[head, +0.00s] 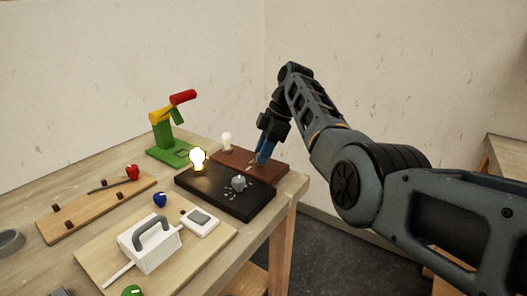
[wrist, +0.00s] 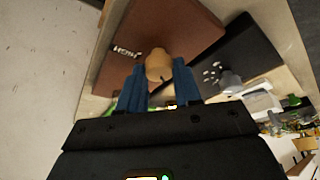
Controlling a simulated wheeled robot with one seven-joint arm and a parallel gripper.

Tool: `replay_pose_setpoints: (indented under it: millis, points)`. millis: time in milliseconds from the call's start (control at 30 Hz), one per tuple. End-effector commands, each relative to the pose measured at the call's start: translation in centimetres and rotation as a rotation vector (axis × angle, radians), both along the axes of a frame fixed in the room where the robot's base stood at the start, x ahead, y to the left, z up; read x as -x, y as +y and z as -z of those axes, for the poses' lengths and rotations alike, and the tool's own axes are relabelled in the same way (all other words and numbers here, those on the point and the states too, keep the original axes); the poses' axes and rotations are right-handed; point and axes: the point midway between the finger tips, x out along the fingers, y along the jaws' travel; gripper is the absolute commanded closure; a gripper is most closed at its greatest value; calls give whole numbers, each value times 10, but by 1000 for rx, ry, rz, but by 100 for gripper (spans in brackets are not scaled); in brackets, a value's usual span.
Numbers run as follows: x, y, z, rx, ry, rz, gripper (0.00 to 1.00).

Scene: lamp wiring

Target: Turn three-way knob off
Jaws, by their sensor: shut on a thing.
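A brown board (head: 232,160) with a pale, dim bulb (head: 227,140) lies at the table's back right. In the wrist view, a tan knob (wrist: 158,62) stands on this brown board (wrist: 185,25), near a row of pale marks (wrist: 127,52). My gripper (head: 262,161) points down at the board, with its blue fingers on either side of the knob, shut on it. In front, a black board (head: 210,195) carries a brightly lit bulb (head: 198,159) and a grey knob (head: 239,183) with several pale marks. I cannot tell which knob is the three-way one.
A wooden board with a red knob (head: 132,172) lies at left. A white block with a grey handle (head: 150,242) sits in front. The table's right edge is close to the brown board.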

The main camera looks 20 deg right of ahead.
Motion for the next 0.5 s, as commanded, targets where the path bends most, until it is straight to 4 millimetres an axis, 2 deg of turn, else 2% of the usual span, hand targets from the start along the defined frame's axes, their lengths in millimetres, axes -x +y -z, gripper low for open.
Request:
replay_pose_setpoints:
  millis: [167,200,433,500]
  points:
    - [0,1,-1,-1,-1,-2,97]
    - [0,1,-1,-1,-1,-2,64]
    - [0,1,0,-1,-1,-1,42]
    - [0,1,-1,0,0,0,41]
